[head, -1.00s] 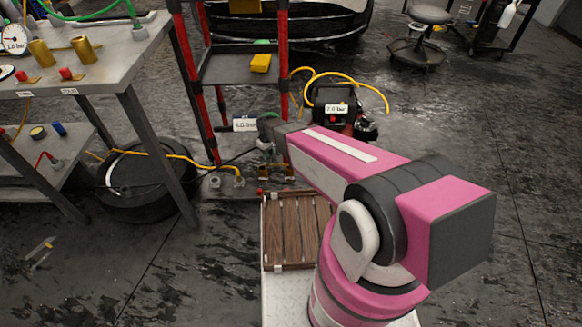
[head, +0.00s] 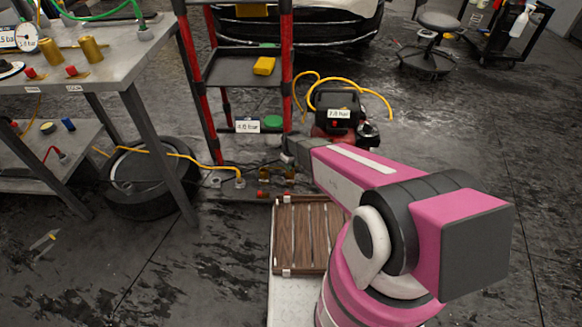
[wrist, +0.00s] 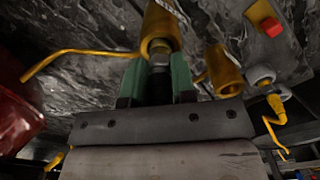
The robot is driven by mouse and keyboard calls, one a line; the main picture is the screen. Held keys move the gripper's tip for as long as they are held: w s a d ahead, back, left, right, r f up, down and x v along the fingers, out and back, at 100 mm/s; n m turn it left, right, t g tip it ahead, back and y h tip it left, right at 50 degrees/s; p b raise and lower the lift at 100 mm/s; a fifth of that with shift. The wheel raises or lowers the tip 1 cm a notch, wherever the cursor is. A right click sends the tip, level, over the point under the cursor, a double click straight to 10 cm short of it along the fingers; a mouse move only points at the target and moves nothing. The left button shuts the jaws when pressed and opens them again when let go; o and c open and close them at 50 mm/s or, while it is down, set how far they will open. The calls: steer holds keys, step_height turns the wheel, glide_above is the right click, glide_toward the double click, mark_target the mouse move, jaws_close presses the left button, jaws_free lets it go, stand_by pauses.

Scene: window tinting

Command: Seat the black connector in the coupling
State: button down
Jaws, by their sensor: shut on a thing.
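My gripper (wrist: 157,82) has green fingers, shut on the black connector (wrist: 160,80). The connector's grey metal nose points away from my wrist. A brass coupling (wrist: 160,22) lies straight ahead, and the nose is at its open mouth. I cannot tell whether the nose is inside it or only in front of it. A second brass coupling (wrist: 224,72) stands to the right, apart from the connector. In the head view, brass couplings (head: 290,173) show low behind the wooden slats. There my arm hides the fingers and connector.
A yellow cable plugs into a grey socket (wrist: 262,75) at right, beside the second coupling. A red button (wrist: 271,27) is farther off. In the head view, a red-post rack (head: 287,80) stands behind, a compressor (head: 337,115) behind right, and a workbench (head: 110,65) at left.

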steer(key=shift+f, duration=0.2)
steer(key=c, duration=0.9)
jaws_free()
steer(key=shift+c, duration=0.2)
step_height(320, 180, up, 12)
steer(key=shift+f, duration=0.1)
steer(key=s+d+r+m, duration=0.8)
steer(key=s+d+r, duration=1)
steer(key=r, duration=0.3)
steer(key=shift+s+d+r+m, duration=0.25)
steer(key=shift+d+r+m, duration=0.1)
steer(key=shift+d, duration=0.15)
